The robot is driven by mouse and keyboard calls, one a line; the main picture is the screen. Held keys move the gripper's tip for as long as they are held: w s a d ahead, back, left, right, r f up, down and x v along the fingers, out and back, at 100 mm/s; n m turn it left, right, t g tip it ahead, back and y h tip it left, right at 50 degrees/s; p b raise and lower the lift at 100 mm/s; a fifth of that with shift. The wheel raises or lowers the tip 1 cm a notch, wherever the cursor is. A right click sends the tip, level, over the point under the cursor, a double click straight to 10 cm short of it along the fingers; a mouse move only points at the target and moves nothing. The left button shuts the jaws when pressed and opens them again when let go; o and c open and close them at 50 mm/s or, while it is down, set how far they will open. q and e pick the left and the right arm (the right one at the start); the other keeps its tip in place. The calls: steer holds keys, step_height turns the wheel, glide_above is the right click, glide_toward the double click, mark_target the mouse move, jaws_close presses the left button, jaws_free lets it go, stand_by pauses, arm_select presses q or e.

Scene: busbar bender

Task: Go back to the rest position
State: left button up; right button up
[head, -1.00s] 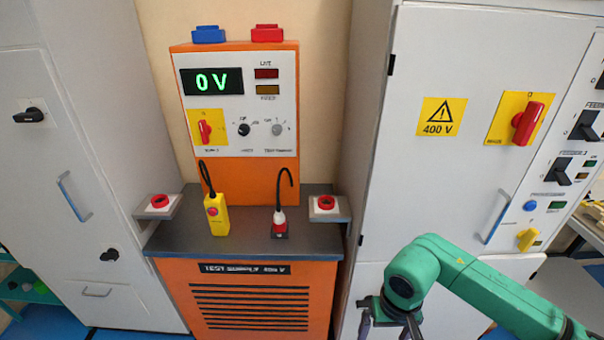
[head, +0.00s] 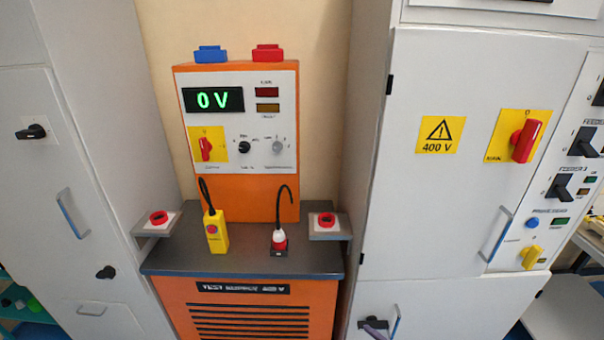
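The orange test supply unit (head: 237,208) stands in the middle between two grey cabinets, its display (head: 213,100) reading 0 V. A yellow pendant (head: 215,231) and a red-and-white plug (head: 279,241) with a black cable are on its dark shelf (head: 180,258). My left gripper is not in view.
The left cabinet (head: 50,160) and right cabinet (head: 420,220) flank the unit closely. Red buttons (head: 158,218) and (head: 326,220) sit on side brackets. The right cabinet carries a red switch (head: 525,140) and a 400 V sign (head: 440,134). The space before the shelf looks clear.

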steer(key=s+d+f+m+g+h, duration=0.4)
steer(key=s+f+m, duration=0.4)
steer(key=s+f, duration=0.4)
steer(key=s+d+f+m+g, duration=0.1)
steer(key=s+f+m+g, duration=0.2)
steer(key=s, duration=1)
steer(key=s+d+f+m+g+h, duration=0.1)
steer(key=s+f+m+g, duration=0.2)
steer(key=s+f+m, duration=0.4)
steer(key=s+m, duration=0.1)
steer(key=s, duration=0.5)
steer(key=shift+w, duration=0.1)
